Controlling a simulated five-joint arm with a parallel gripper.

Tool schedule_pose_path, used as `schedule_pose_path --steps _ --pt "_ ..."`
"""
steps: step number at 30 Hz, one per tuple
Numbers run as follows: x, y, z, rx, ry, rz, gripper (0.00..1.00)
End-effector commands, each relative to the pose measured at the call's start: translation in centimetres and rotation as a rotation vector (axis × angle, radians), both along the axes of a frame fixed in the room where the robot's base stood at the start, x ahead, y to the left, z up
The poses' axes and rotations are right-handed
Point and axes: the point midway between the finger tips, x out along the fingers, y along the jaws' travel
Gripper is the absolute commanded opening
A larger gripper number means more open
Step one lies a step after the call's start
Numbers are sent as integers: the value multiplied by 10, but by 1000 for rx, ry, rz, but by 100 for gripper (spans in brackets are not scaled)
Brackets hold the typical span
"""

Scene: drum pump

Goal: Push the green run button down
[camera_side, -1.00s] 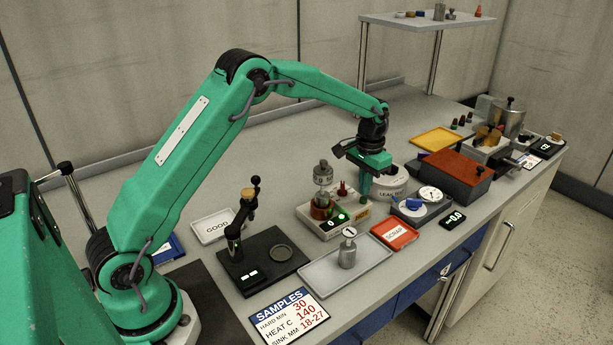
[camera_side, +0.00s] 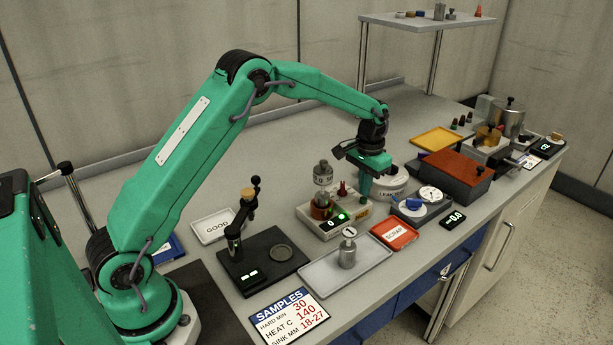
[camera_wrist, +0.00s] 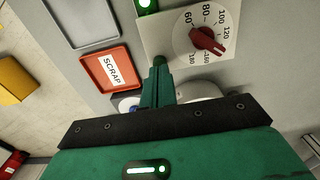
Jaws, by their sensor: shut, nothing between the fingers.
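My gripper (camera_side: 365,199) is shut and empty, pointing down at the right end of the grey heater unit (camera_side: 315,222). In the wrist view its closed fingertips (camera_wrist: 158,66) reach a small dark green round button (camera_wrist: 160,59) on the unit's light panel, below the red dial. The fingertips partly cover the button, and I cannot tell whether they touch it or how far down it is. In the side view the button is hidden at the fingers.
A red dial knob (camera_wrist: 207,41) is close to the right of the fingers in the wrist view. A yellow HOT label (camera_side: 363,212) is on the unit. The red SCRAP tray (camera_side: 394,234) and a metal tray (camera_side: 318,272) lie in front.

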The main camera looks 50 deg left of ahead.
Motion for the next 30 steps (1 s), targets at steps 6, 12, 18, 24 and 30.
schedule_pose_path --steps 6,12,18,24,30 --pt "0 0 -4 0 1 0 0" --pt "0 0 -8 0 1 0 0" --pt "0 0 -11 0 1 0 0" --pt "0 0 -15 0 1 0 0" --pt "0 0 -19 0 2 0 0"
